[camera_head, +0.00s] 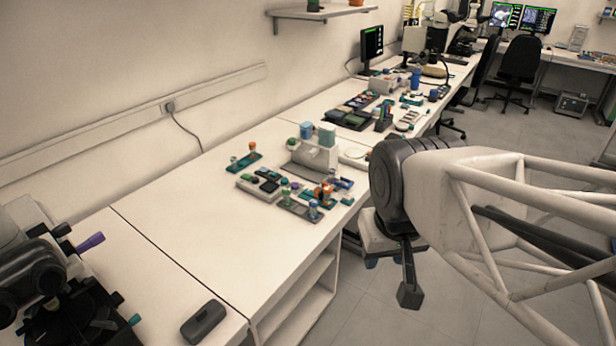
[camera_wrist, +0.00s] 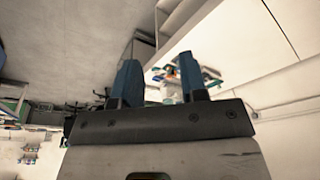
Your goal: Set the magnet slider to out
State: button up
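The magnet slider cannot be singled out at this size. A small white instrument (camera_head: 316,153) with teal blocks on top stands on the near white bench, with several small control panels around it. One is a light panel with dark keys (camera_head: 262,184), and another is a dark strip with coloured knobs (camera_head: 299,205). In the wrist view, some of these coloured parts (camera_wrist: 188,74) show small and partly hidden behind a finger. My gripper (camera_wrist: 160,72) has two blue fingers, set apart with nothing between them. It is off the bench's right edge, well away from the panels.
A teal strip with orange and green knobs (camera_head: 243,163) lies left of the instrument. A dark microscope (camera_head: 55,285) stands at lower left, near a dark grey box (camera_head: 203,322). Trays and instruments (camera_head: 350,112) crowd the bench farther back. The near bench top (camera_head: 180,215) is largely clear.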

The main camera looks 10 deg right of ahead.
jog(key=n+g, duration=0.3)
jog(key=n, duration=0.6)
send_over(317, 189)
jog(key=f, duration=1.6)
jog(key=s+f, duration=0.1)
jog(key=f, duration=0.6)
jog(key=shift+f, duration=0.4)
jog(key=shift+w+f, duration=0.4)
jog(key=shift+f, duration=0.1)
jog(key=shift+f, duration=0.15)
